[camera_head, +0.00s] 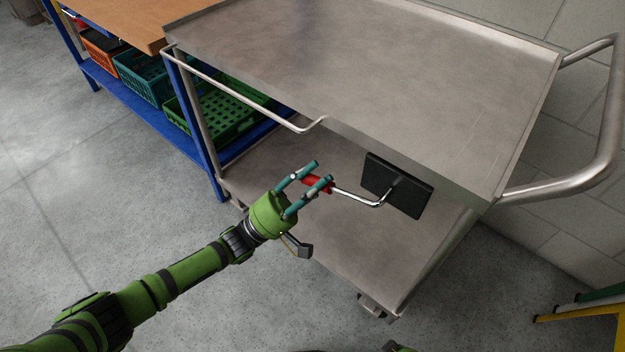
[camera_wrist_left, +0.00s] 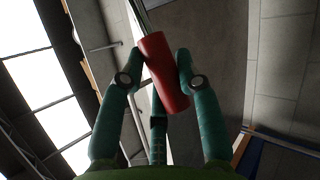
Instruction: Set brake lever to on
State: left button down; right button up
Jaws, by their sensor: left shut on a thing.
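The brake lever (camera_head: 358,199) is a bent metal rod with a red grip (camera_head: 318,184). It comes out of a black plate (camera_head: 397,185) under the near edge of the steel trolley's top. The rod points left from the plate, towards my left arm. My left gripper (camera_head: 315,173) is shut on the red grip, with its teal fingers on either side. In the left wrist view the red grip (camera_wrist_left: 163,72) sits tilted between the fingers. No on or off marking can be read. My right gripper does not show.
The steel trolley (camera_head: 370,70) has a lower shelf (camera_head: 340,250), a front rail (camera_head: 245,95) and a push handle (camera_head: 600,150) at right. A blue-framed bench with orange, teal and green crates (camera_head: 225,118) stands behind left. Grey floor at left is clear. Yellow and green legs (camera_head: 580,312) show lower right.

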pick_arm(q)
jog(key=shift+s+d+f+n+t, duration=0.1)
jog(key=shift+f+n+t, duration=0.2)
jog(key=shift+f+t, duration=0.1)
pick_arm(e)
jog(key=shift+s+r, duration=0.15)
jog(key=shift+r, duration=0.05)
pick_arm(q)
jog(key=c, duration=0.8)
grip_release()
jog(key=shift+c, duration=0.2)
jog(key=shift+r, duration=0.1)
jog(key=v, duration=1.2)
